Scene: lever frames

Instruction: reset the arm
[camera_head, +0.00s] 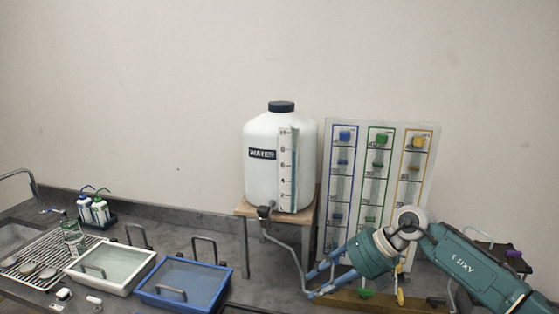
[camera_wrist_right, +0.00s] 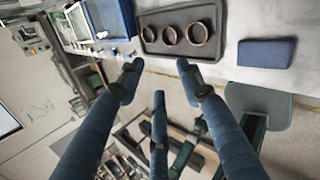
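My right arm, teal, comes in from the right in the head view. Its gripper (camera_head: 314,283) points left, in front of the lower part of the lever panel and right of the water tank's stand. In the right wrist view the blue fingers of the right gripper (camera_wrist_right: 157,72) are spread apart with nothing between them. The white lever panel (camera_head: 350,205) carries blue, green and yellow framed columns with coloured blocks. The arm hides part of its lower right. My left gripper is in neither view.
A white water tank (camera_head: 260,180) stands on a small wooden-topped stand, with a hose hanging down. White (camera_head: 122,284) and blue (camera_head: 207,302) lidded trays, a wire rack (camera_head: 25,270) and bottles (camera_head: 100,210) are at left. The wrist view shows a dark tray (camera_wrist_right: 150,51) with three rings and a blue block (camera_wrist_right: 266,52).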

